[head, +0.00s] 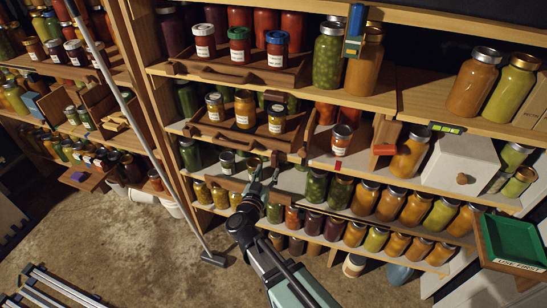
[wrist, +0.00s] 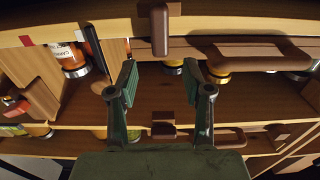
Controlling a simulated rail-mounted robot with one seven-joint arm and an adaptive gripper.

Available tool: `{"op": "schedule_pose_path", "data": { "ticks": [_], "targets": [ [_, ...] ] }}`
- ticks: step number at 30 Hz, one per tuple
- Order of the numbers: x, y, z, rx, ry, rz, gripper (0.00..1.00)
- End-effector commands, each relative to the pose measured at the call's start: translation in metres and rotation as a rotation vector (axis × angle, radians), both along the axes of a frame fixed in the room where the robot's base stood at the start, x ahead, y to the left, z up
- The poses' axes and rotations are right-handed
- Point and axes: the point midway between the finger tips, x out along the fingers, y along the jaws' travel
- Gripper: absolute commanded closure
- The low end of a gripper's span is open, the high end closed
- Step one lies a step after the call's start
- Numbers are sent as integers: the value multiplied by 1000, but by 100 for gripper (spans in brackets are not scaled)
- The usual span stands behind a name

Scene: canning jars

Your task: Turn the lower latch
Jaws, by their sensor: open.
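My gripper (head: 262,185) is in front of the middle shelves in the head view. In the wrist view my gripper (wrist: 160,80) is open, with nothing between its two green-padded fingers. The wrist picture looks upside down, with jar lids pointing down. A brown upright latch block (wrist: 160,30) sits on a shelf edge beyond the fingertips, apart from them, and looks like the lower latch. A second brown block (wrist: 163,129), likely the upper latch, shows between the finger bases.
A wooden tray of jars (head: 207,130) stands left of the middle. An orange jar (head: 340,138) stands on the shelf to the right; it also shows in the wrist view (wrist: 70,58). A row of jars (head: 365,198) lines a lower shelf. A grey pole (head: 140,122) leans at left. The concrete floor (head: 110,235) is open.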

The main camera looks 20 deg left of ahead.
Motion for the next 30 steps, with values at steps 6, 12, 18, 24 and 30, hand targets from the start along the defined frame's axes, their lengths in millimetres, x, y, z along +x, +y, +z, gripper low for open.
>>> {"op": "schedule_pose_path", "data": {
  "ticks": [6,12,18,24,30],
  "targets": [
    [43,2,1,0,0,-1,50],
    [65,1,0,0,0,0,50],
    [72,1,0,0,-1,1,50],
    [72,1,0,0,-1,1,50],
    [72,1,0,0,0,1,100]
  ]
}}
